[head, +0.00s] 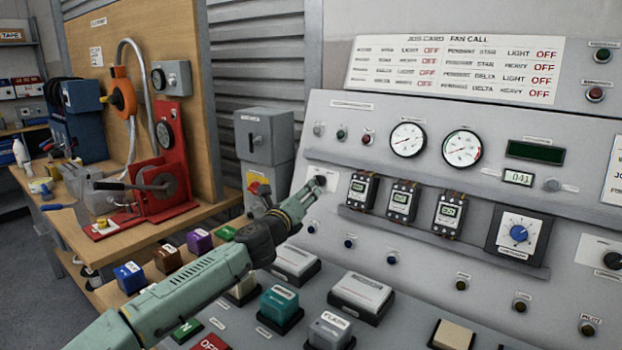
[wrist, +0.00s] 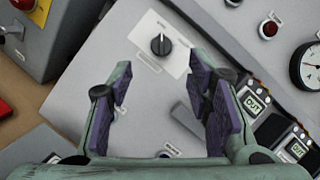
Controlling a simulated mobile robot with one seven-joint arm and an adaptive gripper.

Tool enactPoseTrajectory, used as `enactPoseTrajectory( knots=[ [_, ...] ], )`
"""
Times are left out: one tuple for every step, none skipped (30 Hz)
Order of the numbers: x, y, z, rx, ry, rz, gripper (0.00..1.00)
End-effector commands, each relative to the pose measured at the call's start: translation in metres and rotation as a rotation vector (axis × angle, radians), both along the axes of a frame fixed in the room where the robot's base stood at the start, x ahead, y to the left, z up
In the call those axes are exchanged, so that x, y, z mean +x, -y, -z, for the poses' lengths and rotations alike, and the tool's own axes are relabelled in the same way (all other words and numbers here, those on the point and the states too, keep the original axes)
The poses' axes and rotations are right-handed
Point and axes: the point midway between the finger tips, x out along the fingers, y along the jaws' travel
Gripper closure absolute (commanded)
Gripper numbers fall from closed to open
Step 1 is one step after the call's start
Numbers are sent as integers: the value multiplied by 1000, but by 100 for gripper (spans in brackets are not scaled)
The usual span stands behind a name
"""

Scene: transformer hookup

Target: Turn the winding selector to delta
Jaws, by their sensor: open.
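A black rotary knob (wrist: 161,44) on a white plate sits on the sloped grey panel in the wrist view, just beyond my fingertips. It also shows in the head view (head: 320,181), partly behind my gripper. I take it as the winding selector, but its label is too small to read. Its pointer stands roughly upright in the tilted wrist picture. My gripper (wrist: 163,85) is open, with one purple-padded finger on each side of the knob's line and nothing between them. In the head view my gripper (head: 306,197) reaches up to the panel; the fingers look short of the knob.
A row of small meters (head: 403,201) stands right of my gripper. Beyond it are a blue dial (head: 519,233) and another black knob (head: 612,260). Large push blocks (head: 361,294) cover the lower desk. A grey box (head: 264,138) stands left of the panel.

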Motion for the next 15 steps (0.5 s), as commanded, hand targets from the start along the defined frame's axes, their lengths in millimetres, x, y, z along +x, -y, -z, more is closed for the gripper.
enactPoseTrajectory(
  knots=[
    [9,6,-3,-2,-2,2,54],
    [15,7,-3,-3,-1,1,54],
    [22,10,-4,-4,-1,2,54],
    [28,13,-4,-4,0,3,54],
    [33,15,-4,-4,-1,2,54],
    [41,17,-4,-3,-1,2,54],
    [46,19,-4,-3,0,2,54],
    [51,21,-4,-3,0,4,54],
    [57,23,-4,-3,0,3,54],
    [62,25,-3,-4,0,3,54],
    [65,26,-3,-4,0,2,54],
    [70,27,-3,-4,0,2,54],
    [73,28,-3,-4,0,2,54],
    [75,29,-3,-3,1,2,54],
    [78,31,-2,-4,1,3,54]
  ],
)
